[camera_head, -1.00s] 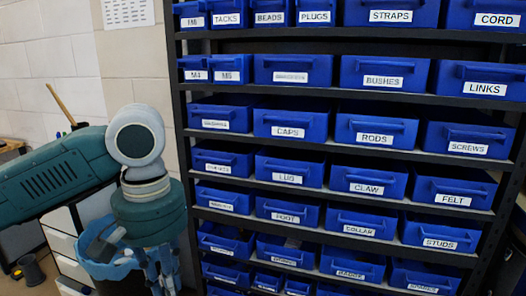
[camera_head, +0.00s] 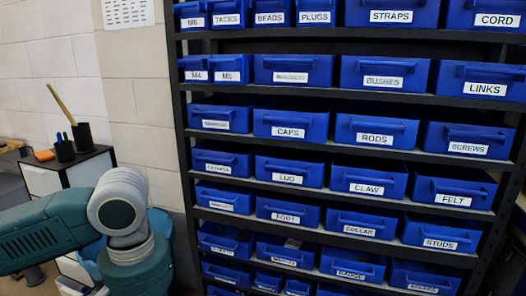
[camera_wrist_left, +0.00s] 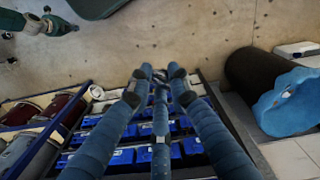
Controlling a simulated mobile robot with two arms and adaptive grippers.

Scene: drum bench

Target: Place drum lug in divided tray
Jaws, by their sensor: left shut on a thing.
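My left arm comes in from the left in the head view, in front of the wall and beside the shelf; its gripper is below the frame there. In the left wrist view my left gripper (camera_wrist_left: 160,76) is shut, its wrapped blue fingers meeting on a small thing, taken as the drum lug. The fingertips hide most of it, so its shape cannot be told. A blue bin labelled LUG (camera_head: 289,174) sits on a middle shelf. I cannot make out a divided tray in either view. My right gripper cannot be made out.
A dark rack (camera_head: 184,130) carries many labelled blue bins. A cabinet (camera_head: 88,166) with pen cups (camera_head: 65,150) stands at the left wall. A dark bin with a blue liner (camera_wrist_left: 288,100) is at right in the wrist view.

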